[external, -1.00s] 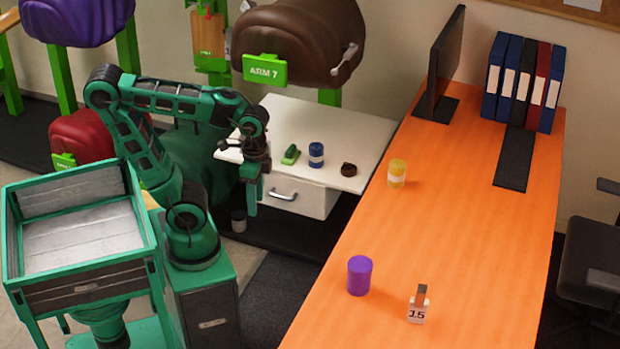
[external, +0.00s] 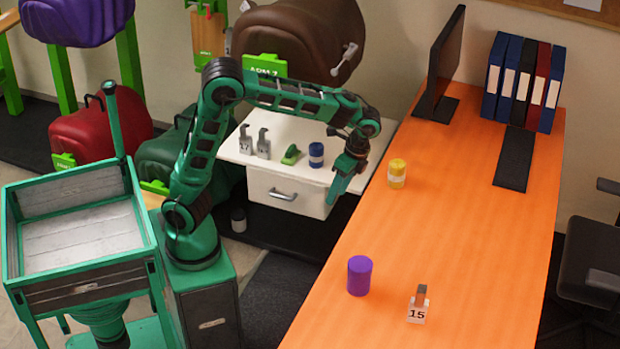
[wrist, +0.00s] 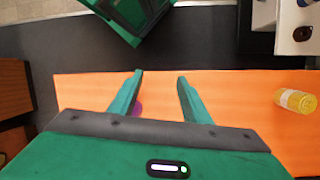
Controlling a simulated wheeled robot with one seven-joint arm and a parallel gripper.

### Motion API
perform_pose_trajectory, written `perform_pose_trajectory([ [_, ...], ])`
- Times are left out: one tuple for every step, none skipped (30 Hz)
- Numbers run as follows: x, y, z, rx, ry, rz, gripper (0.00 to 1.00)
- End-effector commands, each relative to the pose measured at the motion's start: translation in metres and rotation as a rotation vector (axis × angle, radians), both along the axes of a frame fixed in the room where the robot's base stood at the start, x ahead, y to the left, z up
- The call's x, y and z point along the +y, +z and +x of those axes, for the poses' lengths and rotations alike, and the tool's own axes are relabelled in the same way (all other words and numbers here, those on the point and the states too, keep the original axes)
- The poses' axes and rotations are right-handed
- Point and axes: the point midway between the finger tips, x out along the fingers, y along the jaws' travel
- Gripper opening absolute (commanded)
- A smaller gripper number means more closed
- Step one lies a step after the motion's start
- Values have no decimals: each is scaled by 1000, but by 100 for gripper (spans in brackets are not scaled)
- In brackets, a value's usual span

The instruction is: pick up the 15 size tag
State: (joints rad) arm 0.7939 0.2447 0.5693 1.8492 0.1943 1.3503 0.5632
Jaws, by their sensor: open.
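My gripper (external: 335,196) points down beside the left edge of the orange table, well behind and left of the tag. In the wrist view my gripper (wrist: 158,88) has its two green fingers apart, with nothing held between them.
A purple cylinder (external: 359,276) stands left of the tag. A yellow jar (external: 397,173) stands farther back on the orange table (external: 470,220). The white side table (external: 226,148) holds two grey hooked tags, a green item and a blue jar. A monitor (external: 443,65) and binders stand at the back.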

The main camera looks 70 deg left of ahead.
Motion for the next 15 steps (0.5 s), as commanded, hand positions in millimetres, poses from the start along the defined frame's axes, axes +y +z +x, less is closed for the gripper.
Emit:
perform_pose_trajectory([
  [-4,-7,14,4,-30,33,44],
  [-5,-9,21,6,-48,50,44],
  [-6,-13,31,7,-71,75,44],
  [-8,-14,39,6,-89,92,44],
  [-9,-16,46,5,-107,112,44],
  [-11,-19,55,5,-132,139,44],
  [-13,-20,62,4,-153,160,44],
  [-16,-21,69,3,-173,183,44],
  [-19,-22,77,1,-202,212,44],
  [-22,-23,84,0,-223,235,44],
  [-25,-23,90,-4,-244,259,44],
  [-30,-23,98,-7,-274,293,44],
  [-34,-23,103,-9,-297,318,44],
  [-39,-22,109,-12,-321,345,44],
  [-45,-21,116,-16,-353,380,44],
])
